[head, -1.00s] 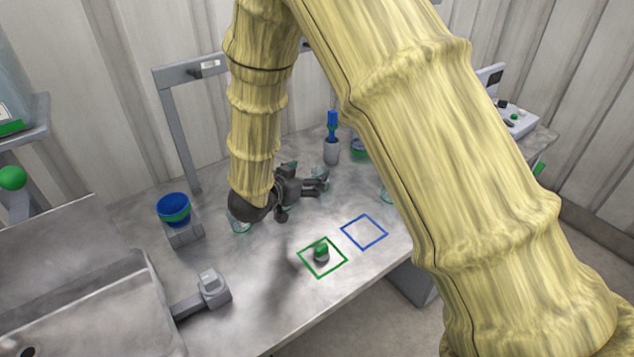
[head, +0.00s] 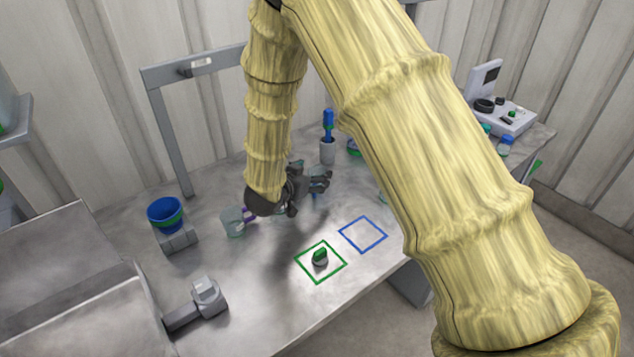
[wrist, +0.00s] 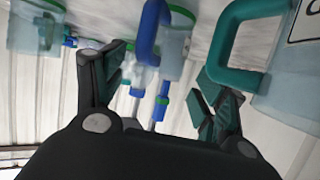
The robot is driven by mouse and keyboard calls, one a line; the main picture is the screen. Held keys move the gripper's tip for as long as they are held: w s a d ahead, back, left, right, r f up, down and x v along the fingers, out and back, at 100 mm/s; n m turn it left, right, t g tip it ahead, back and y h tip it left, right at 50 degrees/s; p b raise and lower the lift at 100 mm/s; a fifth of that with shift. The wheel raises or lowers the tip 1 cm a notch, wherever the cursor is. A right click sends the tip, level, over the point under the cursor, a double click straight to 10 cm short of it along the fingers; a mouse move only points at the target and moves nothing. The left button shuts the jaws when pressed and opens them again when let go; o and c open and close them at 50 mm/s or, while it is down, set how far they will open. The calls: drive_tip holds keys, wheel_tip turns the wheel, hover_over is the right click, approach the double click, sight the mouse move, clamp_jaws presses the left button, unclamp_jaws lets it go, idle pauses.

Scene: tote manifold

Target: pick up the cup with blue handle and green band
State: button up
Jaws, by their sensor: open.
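In the wrist view, a clear cup with a blue handle and a green band (wrist: 176,48) is at the top centre, between and beyond the open fingers of my gripper (wrist: 160,95). Its handle points toward the left finger, and nothing is between the fingertips. In the head view, my gripper (head: 322,182) is low over the middle of the table, pointing right. There the blue-handled cup is mostly hidden by the gripper, and I cannot make it out clearly.
A teal-handled cup (wrist: 285,60) is close to the right finger. Another clear cup (wrist: 35,28) is at upper left. A purple-handled cup (head: 232,222), a blue bucket (head: 165,215) and a tool holder (head: 328,152) stand on the table. The blue square (head: 363,234) is empty.

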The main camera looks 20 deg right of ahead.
sight(321, 168)
drive_tip(key=shift+p+x, duration=0.75)
drive_tip(key=shift+x, duration=1.55)
drive_tip(key=shift+r, duration=0.15)
drive_tip(key=c, duration=1.1)
drive_tip(key=shift+w+r, duration=0.1)
drive_tip(key=shift+c, duration=0.2)
